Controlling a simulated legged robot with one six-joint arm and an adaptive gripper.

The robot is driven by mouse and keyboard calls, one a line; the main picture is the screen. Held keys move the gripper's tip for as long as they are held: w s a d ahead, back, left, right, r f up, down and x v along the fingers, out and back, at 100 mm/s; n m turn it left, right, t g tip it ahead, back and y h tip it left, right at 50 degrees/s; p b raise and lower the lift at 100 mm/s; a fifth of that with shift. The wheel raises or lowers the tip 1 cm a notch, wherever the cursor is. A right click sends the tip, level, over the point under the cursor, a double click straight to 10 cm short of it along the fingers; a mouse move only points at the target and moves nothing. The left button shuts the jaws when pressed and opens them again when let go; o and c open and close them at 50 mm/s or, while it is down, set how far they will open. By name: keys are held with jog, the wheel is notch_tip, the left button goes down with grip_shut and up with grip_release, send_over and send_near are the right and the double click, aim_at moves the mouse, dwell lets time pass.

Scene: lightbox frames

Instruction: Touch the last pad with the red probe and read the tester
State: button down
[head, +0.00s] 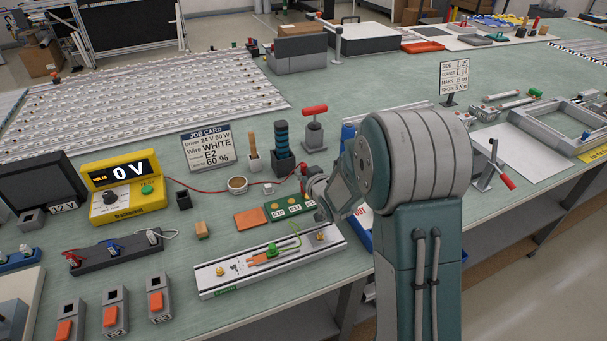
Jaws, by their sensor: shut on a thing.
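The yellow tester (124,188) stands at the left, and its display reads "0 V". A red lead runs from it across the table to the red probe (303,169) at my gripper (308,186). My gripper is shut on the probe, with its handle end showing above the fingers. The green board (284,208) with gold pads and white labels lies just below and left of my gripper. My gripper and wrist are over its right end. The probe's tip is hidden, so I cannot tell whether it touches a pad.
A white rail (215,275) with a green part and wires lies in front of the board. My arm hides the table to the right.

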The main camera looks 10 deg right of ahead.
aim_at(304, 164)
jog(key=shift+r, duration=2.75)
